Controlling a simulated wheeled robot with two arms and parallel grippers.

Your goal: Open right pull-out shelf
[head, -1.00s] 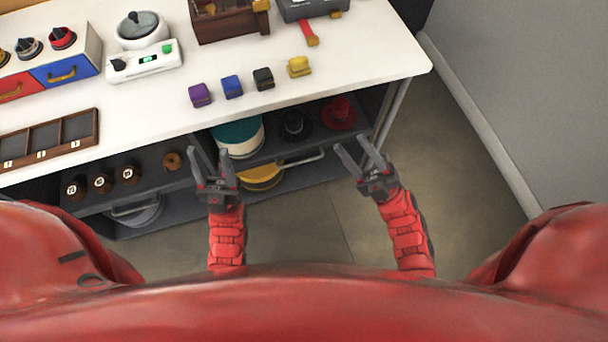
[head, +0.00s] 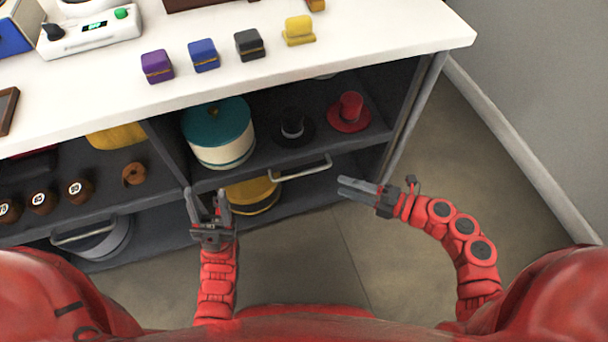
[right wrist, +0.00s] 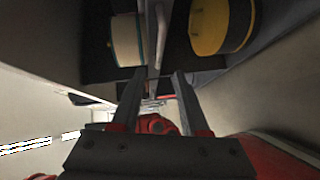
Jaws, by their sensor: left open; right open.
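The right pull-out shelf (head: 255,160) is dark grey and sits pushed in under the white counter. It carries a teal-lidded round box (head: 218,135), a black hat (head: 292,128) and a red hat (head: 350,112). Its pale bar handle (head: 300,168) is on the front edge. My right gripper (head: 341,186) is open and empty, just right of the handle and apart from it, pointing left. In the right wrist view the handle (right wrist: 159,38) lies ahead between the open fingers (right wrist: 156,78). My left gripper (head: 207,194) is open and empty, in front of the cabinet's middle divider.
A yellow round box (head: 252,195) stands below the right shelf. The left shelf (head: 100,208) holds several brown spools and has its own handle (head: 85,232). Several small coloured boxes stand on the counter (head: 380,40). Floor (head: 330,250) in front is clear; a grey wall (head: 550,90) is right.

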